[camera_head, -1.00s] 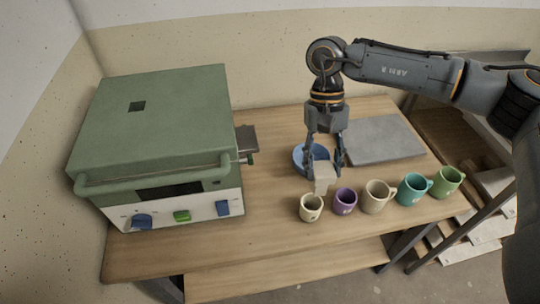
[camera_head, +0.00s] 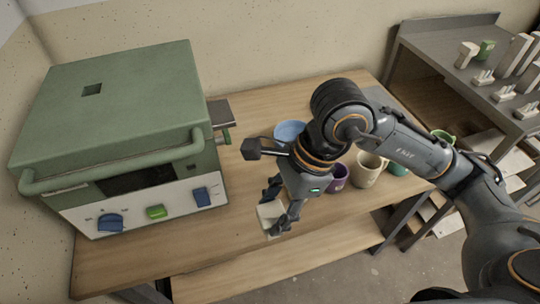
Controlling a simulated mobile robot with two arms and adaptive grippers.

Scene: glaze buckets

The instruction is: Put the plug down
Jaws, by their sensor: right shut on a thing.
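The plug, a pale cream block (camera_head: 266,213), is between the fingertips of my right gripper (camera_head: 278,210). The gripper is shut on it and holds it over the front part of the wooden table, right of the green kiln (camera_head: 120,100). I cannot tell whether the plug touches the tabletop. The kiln has a dark square hole (camera_head: 92,90) in its top. My left gripper is not in view.
The table (camera_head: 235,200) is bare beside the kiln. A grey rack (camera_head: 455,80) stands at right.

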